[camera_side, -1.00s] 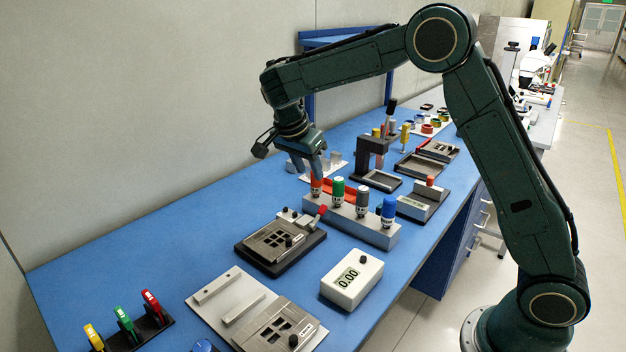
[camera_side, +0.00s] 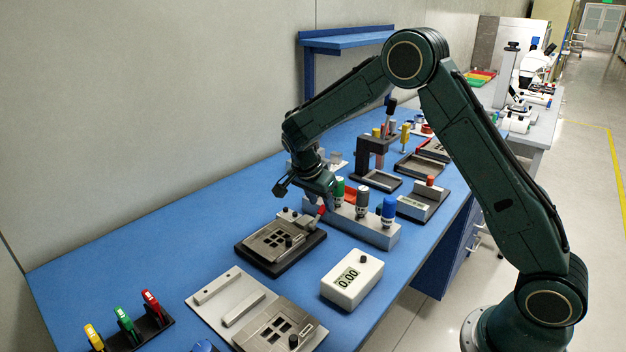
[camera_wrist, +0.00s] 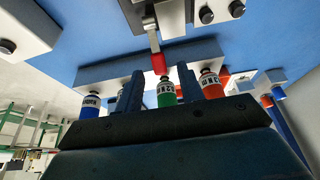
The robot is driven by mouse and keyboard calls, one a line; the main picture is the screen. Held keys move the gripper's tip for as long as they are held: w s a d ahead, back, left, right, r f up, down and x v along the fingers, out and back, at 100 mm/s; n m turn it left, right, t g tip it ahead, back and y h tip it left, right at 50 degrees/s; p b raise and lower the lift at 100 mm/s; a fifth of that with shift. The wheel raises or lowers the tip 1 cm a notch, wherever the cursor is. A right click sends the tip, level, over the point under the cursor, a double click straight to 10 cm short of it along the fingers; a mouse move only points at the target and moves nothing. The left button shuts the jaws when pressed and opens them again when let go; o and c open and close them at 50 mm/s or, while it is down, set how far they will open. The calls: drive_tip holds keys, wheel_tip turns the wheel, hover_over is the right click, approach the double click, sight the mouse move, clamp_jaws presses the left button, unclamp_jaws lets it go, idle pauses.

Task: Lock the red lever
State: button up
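The red lever (camera_side: 321,210) has a red tip on a grey arm. It stands out from the back right corner of the dark fixture (camera_side: 262,258), towards the bottle rack. In the wrist view the red tip (camera_wrist: 159,63) points down the picture, just beyond the gap between my fingers. My gripper (camera_side: 325,200) is low over the lever, with its fingers close to the red tip. In the wrist view my gripper (camera_wrist: 160,82) is open, one finger on each side, with nothing clearly held. Contact with the lever cannot be told.
A grey rack (camera_side: 375,232) with coloured-capped bottles stands close behind the lever. A white meter (camera_side: 352,278) reading 0.00 sits in front. A second fixture plate (camera_side: 228,280) lies at the near left. Blue table left of the fixture is clear.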

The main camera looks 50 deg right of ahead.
drive_tip(key=shift+x, duration=0.8)
clamp_jaws()
drive_tip(key=shift+d+f, duration=0.1)
drive_tip(key=shift+d, duration=0.05)
drive_tip(key=shift+d+f+y, duration=0.1)
drive_tip(key=shift+d+y, duration=0.1)
drive_tip(key=shift+y, duration=0.4)
drive_tip(key=shift+d+f+y, duration=0.3)
drive_tip(key=shift+f+y, duration=0.1)
drive_tip(key=shift+y, duration=0.5)
